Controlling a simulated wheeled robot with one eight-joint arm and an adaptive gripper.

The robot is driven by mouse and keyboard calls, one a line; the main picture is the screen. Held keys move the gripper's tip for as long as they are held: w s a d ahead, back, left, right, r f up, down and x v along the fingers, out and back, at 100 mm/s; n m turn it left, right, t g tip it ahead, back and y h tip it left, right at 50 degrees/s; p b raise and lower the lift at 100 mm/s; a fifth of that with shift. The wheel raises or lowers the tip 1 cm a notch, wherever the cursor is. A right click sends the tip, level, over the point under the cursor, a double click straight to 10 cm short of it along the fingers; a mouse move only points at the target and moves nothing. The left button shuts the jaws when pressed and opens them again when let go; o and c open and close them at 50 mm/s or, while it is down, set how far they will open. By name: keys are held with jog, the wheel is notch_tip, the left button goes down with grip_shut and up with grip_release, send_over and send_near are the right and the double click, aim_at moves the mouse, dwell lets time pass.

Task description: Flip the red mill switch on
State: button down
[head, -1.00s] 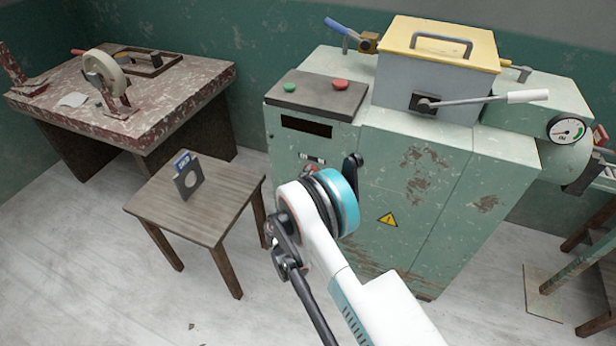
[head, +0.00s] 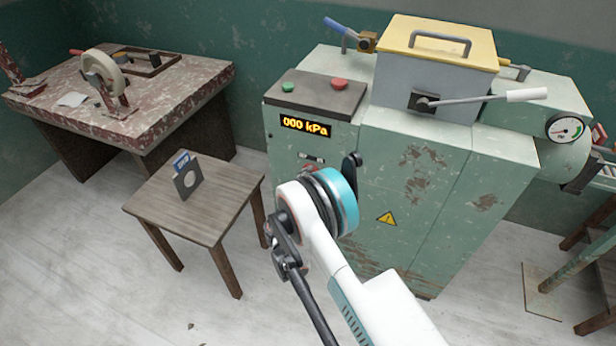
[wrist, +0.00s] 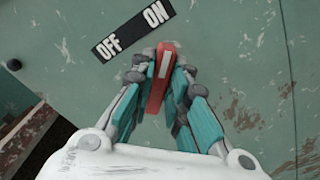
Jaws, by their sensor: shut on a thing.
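The red mill switch (wrist: 163,65) is a short lever with a pale stripe on the green mill cabinet (head: 425,185). In the wrist view my gripper (wrist: 160,78) is shut on it, with a teal finger on each side. A black label (wrist: 132,29) beyond its tip reads OFF on the left and ON on the right. The lever leans toward the ON side. In the head view my arm hides the gripper and most of the switch. The cabinet display (head: 306,126) glows orange and reads 000 kPa.
A green button (head: 288,87) and a red button (head: 339,84) sit on the cabinet's dark panel. A small wooden table (head: 215,222) with a card holder stands to the left. A black knob (head: 352,160) sticks out close by my wrist.

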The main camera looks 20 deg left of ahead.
aim_at(312, 147)
jog(key=c, duration=1.6)
grip_release()
jog(key=shift+o, duration=0.2)
notch_tip(312, 147, up, 10)
jog(key=shift+f, duration=0.1)
